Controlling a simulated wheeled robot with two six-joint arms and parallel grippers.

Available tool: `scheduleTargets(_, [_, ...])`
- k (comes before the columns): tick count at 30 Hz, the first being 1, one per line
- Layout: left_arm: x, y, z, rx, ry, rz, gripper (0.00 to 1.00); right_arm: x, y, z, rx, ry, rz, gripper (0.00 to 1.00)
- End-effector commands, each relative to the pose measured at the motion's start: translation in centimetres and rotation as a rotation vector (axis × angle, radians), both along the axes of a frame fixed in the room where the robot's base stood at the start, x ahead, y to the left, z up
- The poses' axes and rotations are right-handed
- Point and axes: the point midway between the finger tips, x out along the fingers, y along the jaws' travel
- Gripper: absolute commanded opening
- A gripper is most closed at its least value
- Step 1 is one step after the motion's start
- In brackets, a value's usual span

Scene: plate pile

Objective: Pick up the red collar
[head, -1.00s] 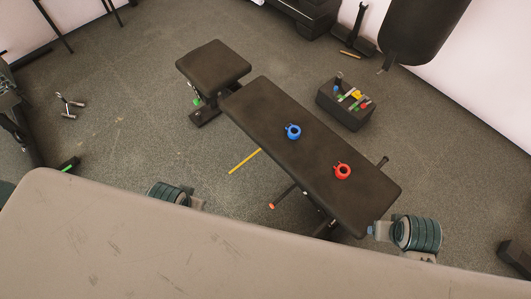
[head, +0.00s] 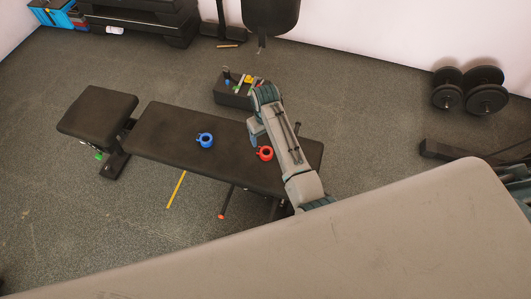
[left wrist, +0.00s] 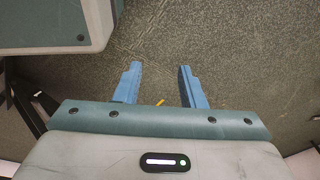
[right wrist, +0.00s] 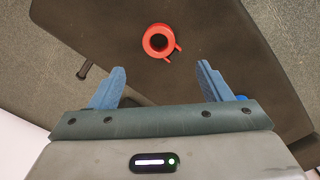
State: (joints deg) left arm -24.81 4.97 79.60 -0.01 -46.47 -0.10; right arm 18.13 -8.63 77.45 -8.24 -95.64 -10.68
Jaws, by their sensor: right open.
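The red collar (head: 265,153) is a ring with small tabs lying on the black bench (head: 165,140), near its right end. In the right wrist view the red collar (right wrist: 158,41) lies ahead of the fingertips, roughly centred between them and apart from them. My right gripper (right wrist: 164,82) is open and empty above the bench; in the head view its blue fingers (head: 254,131) show just left of the red collar. My left gripper (left wrist: 160,68) is open and empty over the floor, and it is not seen in the head view.
A blue collar (head: 205,140) lies on the bench left of the red one. A dark box of small tools (head: 233,93) stands on the floor behind the bench. Dumbbells (head: 468,90) are at the back right. A yellow strip (head: 176,190) lies on the floor in front.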

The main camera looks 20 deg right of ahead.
Motion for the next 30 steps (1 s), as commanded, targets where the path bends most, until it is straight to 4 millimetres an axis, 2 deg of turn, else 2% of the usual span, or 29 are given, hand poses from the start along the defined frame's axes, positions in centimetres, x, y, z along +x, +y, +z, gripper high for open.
scheduleTargets(6, [0.5,-0.1,0.6,0.000,-0.004,-0.001,0.36,0.0,0.1,-3.5,-0.001,0.004,0.003,0.72])
scheduleTargets(14, [0.9,-0.2,1.3,0.000,-0.004,-0.002,0.36,0.0,0.0,-5.8,-0.001,0.003,0.002,0.72])
scheduleTargets(22, [1.2,-0.3,1.9,0.000,-0.003,-0.002,0.36,-0.3,-0.3,-9.7,-0.001,0.004,0.002,0.72])
scheduleTargets(30, [1.9,-0.4,2.9,0.000,-0.013,-0.003,0.36,-0.3,-0.2,-10.5,0.000,0.001,0.001,0.72])
